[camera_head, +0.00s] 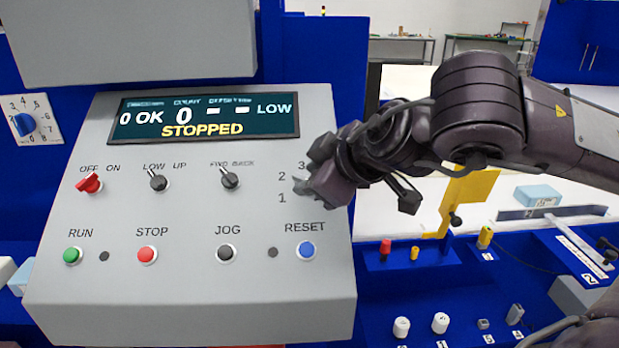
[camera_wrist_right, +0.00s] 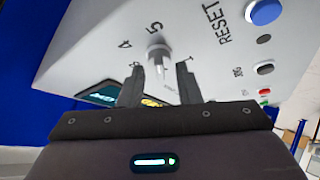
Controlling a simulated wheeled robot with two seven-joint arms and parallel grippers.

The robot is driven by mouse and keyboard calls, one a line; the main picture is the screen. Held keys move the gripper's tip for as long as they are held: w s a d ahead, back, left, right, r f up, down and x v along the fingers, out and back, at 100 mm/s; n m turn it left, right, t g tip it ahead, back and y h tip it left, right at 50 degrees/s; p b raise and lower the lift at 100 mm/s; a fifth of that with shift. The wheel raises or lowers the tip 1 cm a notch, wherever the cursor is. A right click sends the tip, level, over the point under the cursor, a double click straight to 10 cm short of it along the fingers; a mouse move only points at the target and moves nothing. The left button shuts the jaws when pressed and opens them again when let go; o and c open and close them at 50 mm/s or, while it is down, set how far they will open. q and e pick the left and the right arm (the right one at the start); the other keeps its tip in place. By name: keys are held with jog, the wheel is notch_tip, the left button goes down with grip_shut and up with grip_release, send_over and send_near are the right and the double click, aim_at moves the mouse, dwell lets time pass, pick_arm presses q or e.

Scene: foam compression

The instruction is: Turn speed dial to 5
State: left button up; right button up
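The speed dial (camera_wrist_right: 157,52) shows in the right wrist view as a pale knob on the grey panel, with the printed numbers 4 and 5 beside it. In the head view my right gripper (camera_head: 303,178) covers the dial; only 1, 2 and 3 show around it. In the wrist view my right gripper (camera_wrist_right: 160,80) is open, with one dark finger on each side of the knob's near part. Gaps show between fingers and knob; I cannot tell whether either touches. The dial's setting is unclear. My left gripper is not in view.
The grey control panel (camera_head: 190,290) has a red OFF/ON switch (camera_head: 89,183), two black selector knobs and several push buttons. Its display (camera_head: 205,117) reads STOPPED and LOW. Another blue dial (camera_head: 24,124) is at far left. A yellow bracket (camera_head: 470,187) stands right of the panel.

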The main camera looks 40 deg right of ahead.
jog(key=v, duration=0.6)
jog(key=shift+s+r+b, duration=0.2)
jog(key=shift+s+b, duration=0.1)
jog(key=shift+b, duration=0.15)
